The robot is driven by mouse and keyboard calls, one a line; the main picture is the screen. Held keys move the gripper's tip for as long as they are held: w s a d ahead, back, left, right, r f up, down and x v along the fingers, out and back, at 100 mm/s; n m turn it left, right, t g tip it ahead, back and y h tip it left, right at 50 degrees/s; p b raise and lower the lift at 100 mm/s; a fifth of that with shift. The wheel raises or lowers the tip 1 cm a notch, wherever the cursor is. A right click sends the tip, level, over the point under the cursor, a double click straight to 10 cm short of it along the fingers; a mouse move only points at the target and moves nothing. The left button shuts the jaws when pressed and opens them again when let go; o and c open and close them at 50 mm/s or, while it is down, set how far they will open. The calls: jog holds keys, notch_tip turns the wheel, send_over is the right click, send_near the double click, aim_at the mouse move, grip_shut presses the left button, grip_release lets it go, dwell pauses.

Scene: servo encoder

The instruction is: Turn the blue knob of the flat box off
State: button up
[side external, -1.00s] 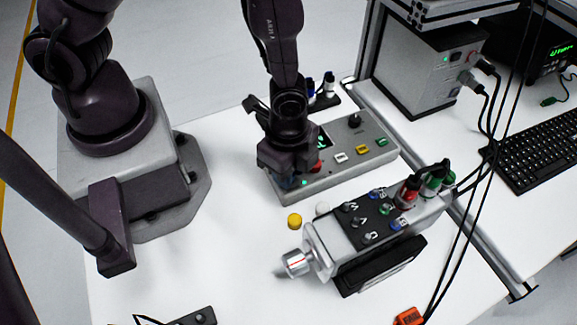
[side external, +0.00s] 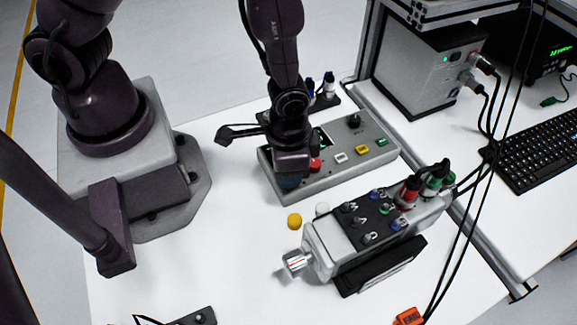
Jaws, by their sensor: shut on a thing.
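The flat box (side external: 327,183) is a grey control panel lying on the white table. It carries a red button (side external: 315,164), white, yellow and green buttons, a black knob (side external: 354,121) and a small dark screen. My gripper (side external: 290,182) points down over the box's left end and is shut on the blue knob (side external: 289,184).
A grey servo motor (side external: 330,236) with several coloured connectors lies in front of the box. A yellow cap (side external: 294,221) and a white cap (side external: 322,208) sit between them. Black cables hang at the right. The table's front left is largely clear.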

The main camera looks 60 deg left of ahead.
jog(key=shift+n, duration=0.7)
jog(key=o, duration=0.9)
jog(key=shift+o, duration=0.2)
jog(key=shift+r, duration=0.1)
notch_tip(320, 180, up, 13)
